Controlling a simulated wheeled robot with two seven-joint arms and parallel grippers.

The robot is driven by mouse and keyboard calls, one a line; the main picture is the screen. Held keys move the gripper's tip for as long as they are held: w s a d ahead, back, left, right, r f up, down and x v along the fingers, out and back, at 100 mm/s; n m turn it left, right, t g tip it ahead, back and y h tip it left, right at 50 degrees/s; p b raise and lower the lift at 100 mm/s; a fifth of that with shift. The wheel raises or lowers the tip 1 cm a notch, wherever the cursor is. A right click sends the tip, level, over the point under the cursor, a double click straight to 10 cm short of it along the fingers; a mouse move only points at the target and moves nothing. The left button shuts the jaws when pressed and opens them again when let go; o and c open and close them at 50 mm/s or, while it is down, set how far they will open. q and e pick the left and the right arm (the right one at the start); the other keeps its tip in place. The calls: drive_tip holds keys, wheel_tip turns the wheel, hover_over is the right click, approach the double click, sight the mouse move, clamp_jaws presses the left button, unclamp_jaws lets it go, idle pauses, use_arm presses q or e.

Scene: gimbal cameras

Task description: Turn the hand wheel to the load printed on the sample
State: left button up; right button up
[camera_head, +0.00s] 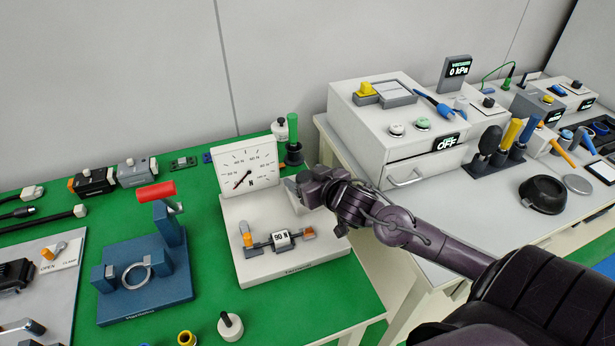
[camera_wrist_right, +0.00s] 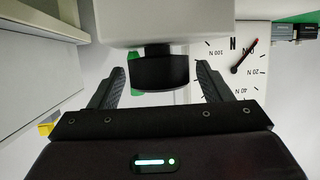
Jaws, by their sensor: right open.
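The white load tester (camera_head: 285,265) stands on the green bench, with a dial gauge (camera_head: 247,172) at its back. The dial's needle points to the lower left, near the low end of the scale. A sample (camera_head: 282,240) is held between two orange-tipped clamps; its small label seems to read 90 N. My right gripper (camera_head: 303,190) is at the tester's right end and hides the hand wheel in the head view. In the right wrist view the black hand wheel (camera_wrist_right: 160,70) sits between the open fingers, with a gap on each side. The dial (camera_wrist_right: 238,68) shows there too.
The right bench holds a white drawer unit (camera_head: 395,125) with an OFF display, and a black bowl (camera_head: 543,193).

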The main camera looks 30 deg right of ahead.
use_arm(q)
drive_tip(key=shift+s, duration=0.1)
use_arm(e)
drive_tip(key=c, duration=1)
use_arm(q)
drive_tip(key=shift+s+f, duration=0.1)
drive_tip(key=shift+s, duration=0.25)
drive_tip(key=shift+f, duration=0.1)
